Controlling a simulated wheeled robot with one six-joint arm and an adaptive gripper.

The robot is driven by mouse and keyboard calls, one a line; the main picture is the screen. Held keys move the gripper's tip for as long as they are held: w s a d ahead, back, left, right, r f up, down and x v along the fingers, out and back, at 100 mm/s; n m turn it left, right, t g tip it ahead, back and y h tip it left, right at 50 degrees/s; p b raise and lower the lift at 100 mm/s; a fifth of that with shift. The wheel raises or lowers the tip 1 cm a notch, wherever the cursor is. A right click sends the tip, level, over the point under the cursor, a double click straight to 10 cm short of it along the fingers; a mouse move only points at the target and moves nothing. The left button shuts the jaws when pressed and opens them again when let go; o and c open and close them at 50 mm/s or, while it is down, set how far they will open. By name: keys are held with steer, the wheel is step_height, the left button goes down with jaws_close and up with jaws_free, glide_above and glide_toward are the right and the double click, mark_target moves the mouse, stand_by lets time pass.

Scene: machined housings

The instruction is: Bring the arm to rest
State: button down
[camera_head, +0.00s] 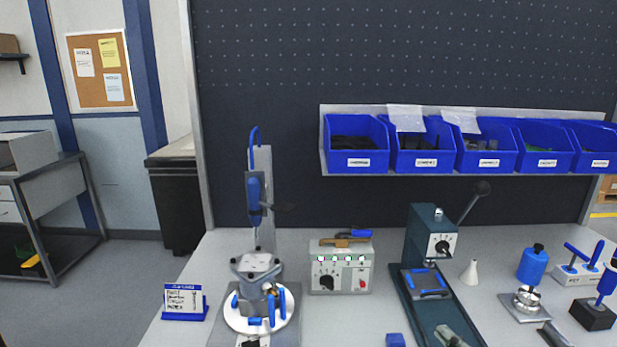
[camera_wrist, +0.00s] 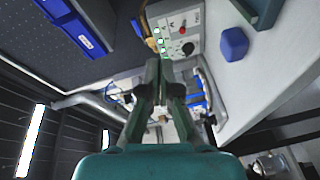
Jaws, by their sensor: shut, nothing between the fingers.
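My gripper (camera_wrist: 163,66) shows in the wrist view, its two dark fingers close together with nothing between them. It points toward the bench area near the grey control box (camera_wrist: 184,34). The fingers look clear of the box, but the gap is hard to judge. I do not make out my arm or gripper in the head view. There, the same control box (camera_head: 341,277) stands in the middle of the bench. A grey machined housing (camera_head: 256,268) sits on a round white plate (camera_head: 236,318) to its left.
A blue block (camera_head: 395,340) lies at the bench front; it also shows in the wrist view (camera_wrist: 234,44). A dark green press (camera_head: 420,236) with a lever stands right of the control box. Blue bins (camera_head: 352,142) hang behind. Blue-handled tools (camera_head: 532,265) crowd the right side.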

steer(key=s+a+f+m+g+h, duration=0.1)
steer(key=s+a+f+m+h, duration=0.2)
steer(key=s+f+m, duration=0.5)
steer(key=s+a+f+m+g+h, duration=0.1)
steer(key=s+a+f+m+h, duration=0.25)
steer(key=s+f, duration=0.8)
steer(key=s+a+r+m, duration=0.1)
steer(key=s+r+m, duration=0.1)
steer(key=s, duration=0.7)
steer(key=s+a+r+m, duration=0.1)
steer(key=s+r, duration=0.3)
steer(key=s, duration=0.5)
steer(key=s+a+r+m+y, duration=0.1)
steer(key=s+a+r+m, duration=0.1)
steer(key=s, duration=0.6)
steer(key=shift+s+r+m, duration=0.4)
steer(key=shift+r+m, duration=0.1)
steer(key=shift+m, duration=0.55)
